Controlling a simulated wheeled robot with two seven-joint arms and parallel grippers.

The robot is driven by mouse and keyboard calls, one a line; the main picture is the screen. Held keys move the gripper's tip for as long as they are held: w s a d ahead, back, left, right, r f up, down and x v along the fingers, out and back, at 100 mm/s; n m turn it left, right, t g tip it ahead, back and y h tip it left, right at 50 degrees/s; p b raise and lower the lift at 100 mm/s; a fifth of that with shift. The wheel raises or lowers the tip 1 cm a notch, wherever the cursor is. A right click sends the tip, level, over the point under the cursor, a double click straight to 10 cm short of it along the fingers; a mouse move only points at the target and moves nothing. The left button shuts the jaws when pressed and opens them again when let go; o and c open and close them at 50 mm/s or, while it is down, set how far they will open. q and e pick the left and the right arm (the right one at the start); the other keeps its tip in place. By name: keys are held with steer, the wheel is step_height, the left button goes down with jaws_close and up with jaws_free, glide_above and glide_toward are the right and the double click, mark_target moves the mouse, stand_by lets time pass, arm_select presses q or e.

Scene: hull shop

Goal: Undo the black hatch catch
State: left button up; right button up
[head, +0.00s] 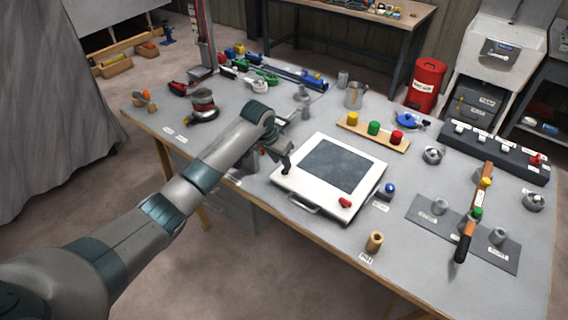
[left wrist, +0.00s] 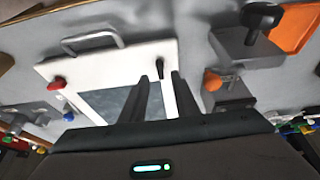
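The hatch is a white square frame (head: 367,192) with a dark grey panel, lying on the bench; it also shows in the left wrist view (left wrist: 128,60). Its black catch (left wrist: 159,68) is a small upright knob near one corner. A red catch (head: 345,203) sits at another corner, also in the left wrist view (left wrist: 57,83). A grey handle (left wrist: 93,40) is on the near edge. My left gripper (left wrist: 160,77) is open, its fingertips close to the black catch, which appears in line with their gap. Contact cannot be told. In the head view my gripper (head: 284,160) partly hides that corner.
A wooden rack (head: 350,124) with yellow, green and red knobs stands behind the hatch. A blue button (head: 390,188) and a wooden cylinder (head: 375,242) are to its right and front. In the left wrist view an orange knob (left wrist: 212,81) on a block stands near the gripper.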

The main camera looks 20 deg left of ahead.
mark_target(284, 169)
arm_select(q)
steer(key=shift+p+x, duration=0.3)
steer(key=shift+x, duration=2.1)
jaws_close()
